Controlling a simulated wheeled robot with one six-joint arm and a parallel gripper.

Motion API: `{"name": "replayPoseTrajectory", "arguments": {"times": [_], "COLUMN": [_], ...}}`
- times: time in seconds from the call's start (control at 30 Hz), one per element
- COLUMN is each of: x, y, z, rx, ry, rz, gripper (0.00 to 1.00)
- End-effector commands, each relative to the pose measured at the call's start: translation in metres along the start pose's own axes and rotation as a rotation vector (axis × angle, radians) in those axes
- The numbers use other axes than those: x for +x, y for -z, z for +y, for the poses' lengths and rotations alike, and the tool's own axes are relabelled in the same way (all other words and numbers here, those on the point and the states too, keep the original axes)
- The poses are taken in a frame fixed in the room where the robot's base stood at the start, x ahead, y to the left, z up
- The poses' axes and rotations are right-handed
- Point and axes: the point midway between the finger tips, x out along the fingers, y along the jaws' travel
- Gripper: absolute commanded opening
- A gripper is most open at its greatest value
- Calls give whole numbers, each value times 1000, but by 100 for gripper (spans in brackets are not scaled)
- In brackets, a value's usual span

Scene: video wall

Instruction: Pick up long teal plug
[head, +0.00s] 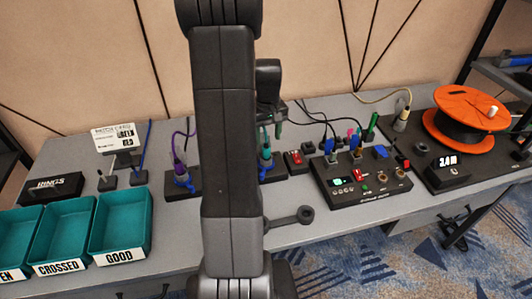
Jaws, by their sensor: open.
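My arm stands upright across the middle and hides part of the bench. My gripper (273,112) is partly seen just right of the arm, above the dark block, and its jaws are open. A slim teal-green piece (265,134) shows below it, above a blue plug (266,154) on the dark block. It may be the long teal plug, but it is small and partly hidden. A tall green plug (372,124) leans at the back of the black test box (368,208). I cannot tell which of the two is the long teal one.
Teal bins (120,222) sit at the left. An orange cable reel (466,122) and a small display (447,170) are at the right. Cables lie along the back.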

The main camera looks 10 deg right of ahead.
Motion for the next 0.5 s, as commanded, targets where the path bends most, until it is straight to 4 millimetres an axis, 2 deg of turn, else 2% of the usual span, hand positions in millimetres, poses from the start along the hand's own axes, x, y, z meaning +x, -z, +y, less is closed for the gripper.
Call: {"name": "replayPoseTrajectory", "arguments": {"times": [0.17,0.4,0.5], "x": [12,47,54], "y": [-3,-10,-9], "z": [-3,-7,-7], "rx": [0,0,0], "ry": [1,1,1], "rz": [-3,-2,-2], "gripper": [51,51,51]}}
